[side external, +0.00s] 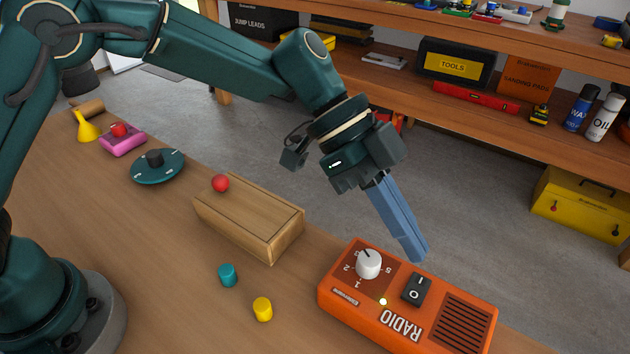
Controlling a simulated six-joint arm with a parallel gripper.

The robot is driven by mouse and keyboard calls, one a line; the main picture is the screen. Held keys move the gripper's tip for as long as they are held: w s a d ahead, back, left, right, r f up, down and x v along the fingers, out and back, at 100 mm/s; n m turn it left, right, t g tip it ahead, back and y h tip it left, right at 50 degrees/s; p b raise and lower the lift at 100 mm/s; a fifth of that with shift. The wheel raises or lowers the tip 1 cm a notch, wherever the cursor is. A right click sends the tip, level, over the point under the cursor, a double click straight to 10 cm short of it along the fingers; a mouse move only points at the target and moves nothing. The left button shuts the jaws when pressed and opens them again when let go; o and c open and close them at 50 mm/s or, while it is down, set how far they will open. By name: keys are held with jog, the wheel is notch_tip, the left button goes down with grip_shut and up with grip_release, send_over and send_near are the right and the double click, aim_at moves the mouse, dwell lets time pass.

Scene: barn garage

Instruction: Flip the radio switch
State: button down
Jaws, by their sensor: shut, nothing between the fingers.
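An orange radio (353,307) lies face up on the wooden bench at the lower right. It has a white numbered knob (368,264), a small light that looks lit (383,301), a speaker grille (461,322) and a black rocker switch (416,289) marked I and O. Which side of the switch is pressed down is hard to tell. My gripper (417,257) has long blue fingers, shut and empty. Its tips appear just above the switch in the picture, near the radio's far edge. I see a gap to the switch, but the exact height is unclear.
A wooden box (250,222) with a red ball (220,183) stands left of the radio. A teal cylinder (228,275) and a yellow cylinder (263,309) stand in front. A teal dial (157,166), pink block (123,142) and yellow funnel (87,128) are farther left.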

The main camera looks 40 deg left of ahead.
aim_at(427, 291)
jog(key=f, duration=0.1)
jog(key=d+f, duration=0.1)
jog(key=f, duration=0.2)
jog(key=shift+s+d, duration=0.25)
jog(key=shift+s+f, duration=0.1)
jog(key=shift+f, duration=0.65)
jog(key=shift+s+f, duration=0.15)
jog(key=shift+f, duration=0.15)
jog(key=shift+w+r, duration=0.1)
jog(key=shift+w, duration=0.75)
